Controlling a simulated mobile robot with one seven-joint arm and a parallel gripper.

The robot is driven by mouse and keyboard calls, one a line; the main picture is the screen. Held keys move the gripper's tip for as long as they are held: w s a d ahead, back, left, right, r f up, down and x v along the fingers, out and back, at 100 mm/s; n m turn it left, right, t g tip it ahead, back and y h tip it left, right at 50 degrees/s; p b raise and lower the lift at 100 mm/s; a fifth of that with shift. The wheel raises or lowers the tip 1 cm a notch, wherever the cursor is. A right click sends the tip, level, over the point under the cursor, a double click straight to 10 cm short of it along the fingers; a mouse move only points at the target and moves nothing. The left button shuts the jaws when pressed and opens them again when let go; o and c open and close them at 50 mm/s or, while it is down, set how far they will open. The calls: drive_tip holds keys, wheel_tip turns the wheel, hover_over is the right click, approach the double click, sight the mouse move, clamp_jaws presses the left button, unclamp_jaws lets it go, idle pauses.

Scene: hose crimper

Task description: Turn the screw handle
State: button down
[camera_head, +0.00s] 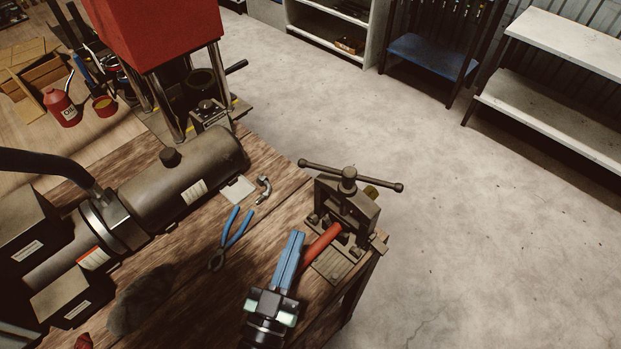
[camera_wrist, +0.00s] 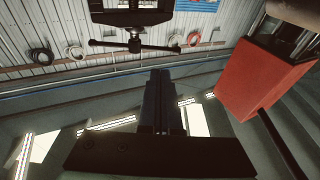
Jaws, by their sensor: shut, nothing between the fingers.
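The screw handle (camera_head: 350,178) is a dark T-bar with knobbed ends on top of the hose crimper (camera_head: 345,215), at the right corner of the wooden workbench. A red hose (camera_head: 321,243) enters the crimper's frame from the left. My gripper (camera_head: 295,238), with blue fingers, is shut and empty, to the left of the crimper and hose and apart from the handle. In the wrist view the shut fingers (camera_wrist: 160,76) show dark in the middle. The handle (camera_wrist: 135,44) lies across the top there, beyond the fingertips, with part of the crimper frame (camera_wrist: 132,17) above it.
Blue-handled pliers (camera_head: 231,240) and a small metal fitting (camera_head: 263,188) lie on the bench (camera_head: 200,245). A large cylindrical machine (camera_head: 180,188) fills its left side. A red press (camera_head: 152,35) stands behind. The floor (camera_head: 450,220) right of the bench is clear.

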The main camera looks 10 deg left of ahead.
sight(320, 170)
drive_tip(key=p+x, duration=0.2)
drive_tip(key=x, duration=1)
drive_tip(key=shift+w+r, duration=0.1)
drive_tip(key=shift+r, duration=0.05)
